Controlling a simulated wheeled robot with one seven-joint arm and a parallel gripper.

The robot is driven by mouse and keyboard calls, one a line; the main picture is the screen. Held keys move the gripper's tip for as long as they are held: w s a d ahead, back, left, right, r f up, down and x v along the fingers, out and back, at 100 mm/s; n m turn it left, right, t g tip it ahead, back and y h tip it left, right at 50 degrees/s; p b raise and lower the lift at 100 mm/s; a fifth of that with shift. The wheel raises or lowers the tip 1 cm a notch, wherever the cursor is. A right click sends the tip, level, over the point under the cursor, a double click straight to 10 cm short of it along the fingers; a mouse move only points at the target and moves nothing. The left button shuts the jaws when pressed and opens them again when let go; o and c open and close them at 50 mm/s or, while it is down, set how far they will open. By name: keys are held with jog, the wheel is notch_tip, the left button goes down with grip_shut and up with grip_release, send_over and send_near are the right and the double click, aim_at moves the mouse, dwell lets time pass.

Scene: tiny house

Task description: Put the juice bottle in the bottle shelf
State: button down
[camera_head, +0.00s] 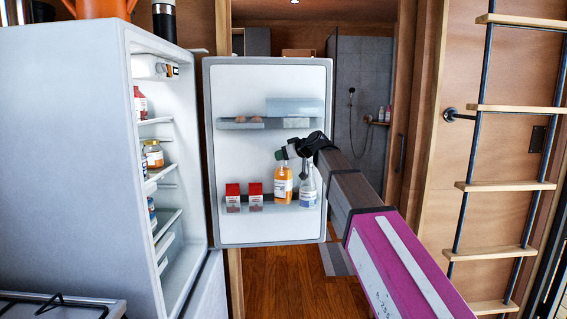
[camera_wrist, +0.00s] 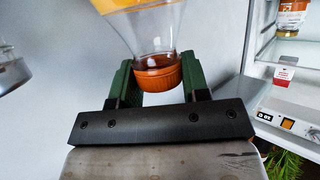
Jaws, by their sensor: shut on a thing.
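The juice bottle (camera_head: 283,185), orange with a pale label, stands upright at the lower door shelf (camera_head: 232,208) of the open fridge. My gripper (camera_head: 293,151) is at the top of the bottle. In the wrist view, the green fingers of my gripper (camera_wrist: 160,82) are shut on the orange cap of the juice bottle (camera_wrist: 150,35). I cannot tell whether the bottle's base rests on the shelf. A clear bottle (camera_head: 308,188) stands just right of it, partly behind my arm.
Two red-and-white cartons (camera_head: 233,196) stand left on the same shelf. An upper door shelf (camera_head: 240,124) holds eggs. The fridge body (camera_head: 75,170) with stocked shelves is at left. A ladder (camera_head: 508,108) stands at right. Wooden floor (camera_head: 285,285) is clear below the door.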

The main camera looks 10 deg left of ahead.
jog(key=shift+w+a, duration=0.15)
jog(key=shift+a, duration=0.05)
jog(key=shift+f, duration=1.35)
jog(key=shift+d+f, duration=0.1)
jog(key=c, duration=0.6)
grip_release()
jog(key=v, duration=1.2)
jog(key=shift+r, duration=0.3)
jog(key=shift+f, duration=0.1)
